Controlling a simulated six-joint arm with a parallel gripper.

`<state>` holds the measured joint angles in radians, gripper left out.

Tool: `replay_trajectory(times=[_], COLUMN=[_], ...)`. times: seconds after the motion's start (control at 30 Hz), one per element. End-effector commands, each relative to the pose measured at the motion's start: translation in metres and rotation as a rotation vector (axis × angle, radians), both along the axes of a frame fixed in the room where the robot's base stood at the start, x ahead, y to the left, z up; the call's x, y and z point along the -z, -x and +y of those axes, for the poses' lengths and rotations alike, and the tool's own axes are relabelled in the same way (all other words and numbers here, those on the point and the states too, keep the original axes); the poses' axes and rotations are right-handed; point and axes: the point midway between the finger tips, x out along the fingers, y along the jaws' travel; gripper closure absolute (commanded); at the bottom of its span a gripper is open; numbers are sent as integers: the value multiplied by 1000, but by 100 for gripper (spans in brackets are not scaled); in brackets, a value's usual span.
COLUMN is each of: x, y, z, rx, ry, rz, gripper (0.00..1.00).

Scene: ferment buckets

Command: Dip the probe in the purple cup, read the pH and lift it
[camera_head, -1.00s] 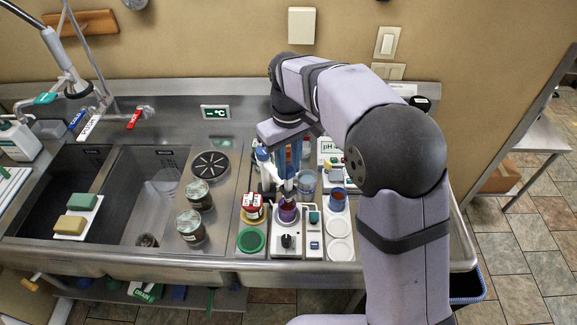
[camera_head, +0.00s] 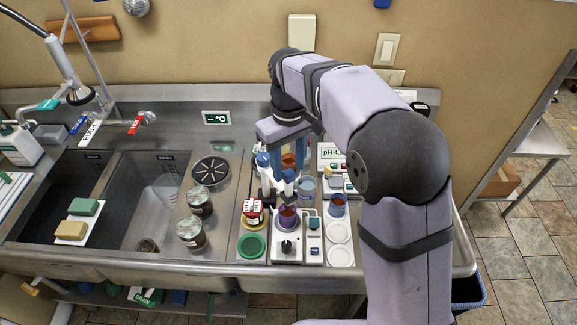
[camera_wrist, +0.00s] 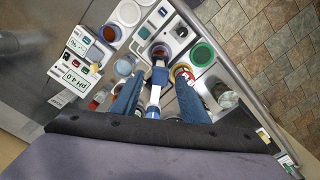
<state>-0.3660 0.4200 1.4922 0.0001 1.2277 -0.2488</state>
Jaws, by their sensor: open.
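The purple cup (camera_head: 287,217) holds dark reddish liquid and stands on a white device with a black knob near the front of the counter. It also shows at the top middle of the wrist view (camera_wrist: 160,50). My gripper (camera_wrist: 157,98) is open, its two blue fingers apart. A blue-and-white probe (camera_wrist: 158,80) shows between them, pointing toward the purple cup; I cannot tell whether its tip is in the liquid. In the head view my gripper (camera_head: 287,165) is behind the cup, partly hidden by blue-and-white parts.
A blue cup (camera_head: 338,206), a pale blue cup (camera_head: 307,188), a red-and-white jar (camera_head: 252,208) and a green lid (camera_head: 251,245) crowd around. Two dark jars (camera_head: 192,232) stand left, beside the sink (camera_head: 148,205). White round coasters (camera_head: 340,232) lie right.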

Motion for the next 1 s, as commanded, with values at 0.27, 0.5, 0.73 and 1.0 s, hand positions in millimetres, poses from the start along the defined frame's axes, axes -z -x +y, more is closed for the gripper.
replay_trajectory(times=[0.27, 0.5, 0.73, 1.0], x=[-37, -61, -66, -66], y=[0, 0, 1, 1], z=[0, 0, 0, 0], rx=[0, 0, 0, 0], ry=[-2, -3, -1, -1], rz=[-7, -5, -4, -4], gripper=[59, 59, 59, 59])
